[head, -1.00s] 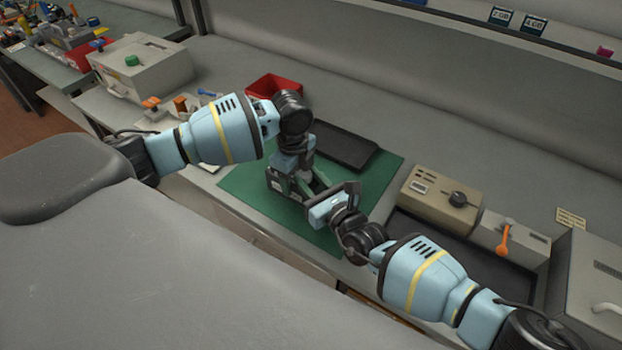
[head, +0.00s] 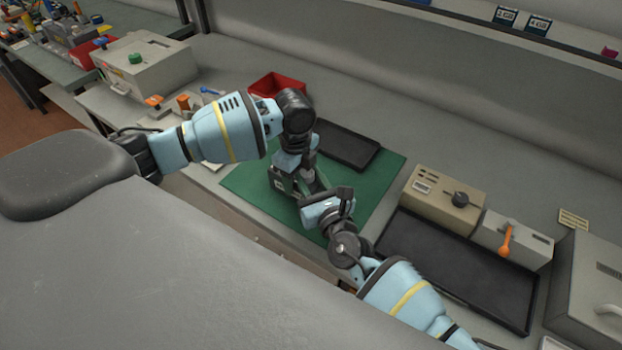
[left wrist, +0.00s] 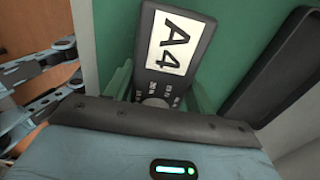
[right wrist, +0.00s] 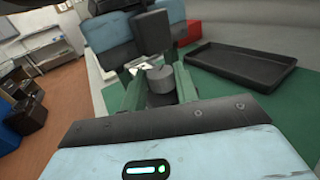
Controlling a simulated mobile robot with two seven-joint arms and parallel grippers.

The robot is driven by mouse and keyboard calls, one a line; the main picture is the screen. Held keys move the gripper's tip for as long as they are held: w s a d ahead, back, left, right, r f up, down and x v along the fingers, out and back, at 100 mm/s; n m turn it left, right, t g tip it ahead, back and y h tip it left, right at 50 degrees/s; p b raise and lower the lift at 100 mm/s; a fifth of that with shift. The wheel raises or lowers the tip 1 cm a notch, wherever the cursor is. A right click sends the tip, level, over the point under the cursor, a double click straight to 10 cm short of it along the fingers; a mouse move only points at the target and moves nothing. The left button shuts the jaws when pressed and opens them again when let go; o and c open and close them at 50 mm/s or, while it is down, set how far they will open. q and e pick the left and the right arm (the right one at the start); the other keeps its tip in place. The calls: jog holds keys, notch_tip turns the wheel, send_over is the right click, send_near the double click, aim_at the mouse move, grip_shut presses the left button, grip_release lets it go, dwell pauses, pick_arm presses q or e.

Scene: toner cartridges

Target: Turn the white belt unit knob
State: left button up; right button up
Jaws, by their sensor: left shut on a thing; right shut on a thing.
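A dark unit with a white A4 label (left wrist: 172,42) shows in the left wrist view between the green fingers of my left gripper (left wrist: 157,90). In the head view this unit (head: 279,184) is mostly hidden by my arms, over the green mat (head: 243,190). My left gripper is shut on it from above. A pale grey round knob (right wrist: 160,77) shows in the right wrist view between the green fingers of my right gripper (right wrist: 160,88), which is shut on it from the side. The knob's turn angle cannot be read.
An empty black tray (head: 347,146) lies at the mat's back edge, with a red bin (head: 275,86) behind it. A larger black tray (head: 460,270) and a beige box with a black knob (head: 440,198) stand right of the mat.

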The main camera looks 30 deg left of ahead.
jog(key=o, duration=0.7)
jog(key=shift+s+d, duration=0.35)
jog(key=shift+d, duration=0.05)
jog(key=v, duration=1.1)
